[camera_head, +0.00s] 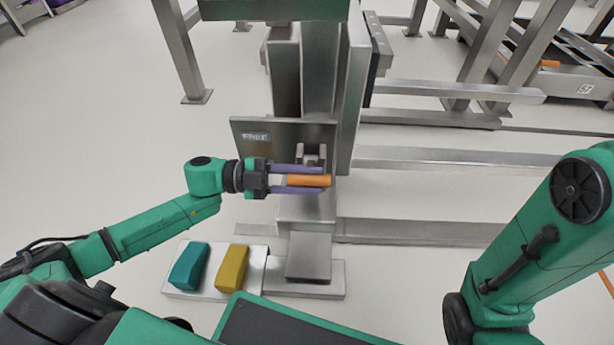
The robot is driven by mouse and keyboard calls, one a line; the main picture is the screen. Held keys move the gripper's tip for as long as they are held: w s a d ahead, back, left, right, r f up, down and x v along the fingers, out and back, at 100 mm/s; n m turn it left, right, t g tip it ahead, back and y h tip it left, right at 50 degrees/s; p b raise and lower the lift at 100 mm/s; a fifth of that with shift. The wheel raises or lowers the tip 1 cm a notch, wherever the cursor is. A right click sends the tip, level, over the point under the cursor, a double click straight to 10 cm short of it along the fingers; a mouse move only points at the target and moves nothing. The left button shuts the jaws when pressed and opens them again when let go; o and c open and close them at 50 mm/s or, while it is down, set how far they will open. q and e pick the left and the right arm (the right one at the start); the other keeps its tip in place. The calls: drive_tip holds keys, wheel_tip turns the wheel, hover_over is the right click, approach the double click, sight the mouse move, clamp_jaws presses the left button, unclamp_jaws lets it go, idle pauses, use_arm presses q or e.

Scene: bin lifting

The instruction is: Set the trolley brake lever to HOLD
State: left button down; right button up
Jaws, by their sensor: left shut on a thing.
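The brake lever's orange handle (316,181) sticks out in front of the metal column, in the middle of the picture, and lies about level. My left gripper (300,180) is shut on it, with one purple finger above the handle and one below. The lever's mount is partly hidden behind the gripper. A grey metal plate (285,130) behind the lever has a label reading FREE (256,136) at its upper left. I see no HOLD label. My right arm shows at the right, but its gripper is not in view.
A white tray (258,279) on the floor holds a teal block (189,266) and a yellow block (231,268). A metal pedal-like plate (308,257) is beside it. Long metal rails (430,158) run right of the column. The floor at left is clear.

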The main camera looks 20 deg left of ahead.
use_arm(q)
wheel_tip(320, 180, down, 9)
drive_tip(key=m+b, duration=0.1)
drive_tip(key=m, duration=0.3)
drive_tip(key=shift+a, duration=0.15)
idle(0.4)
drive_tip(key=shift+w, duration=0.15)
drive_tip(key=c, duration=1)
unclamp_jaws()
drive_tip(key=o, duration=0.4)
drive_tip(key=shift+f, duration=0.1)
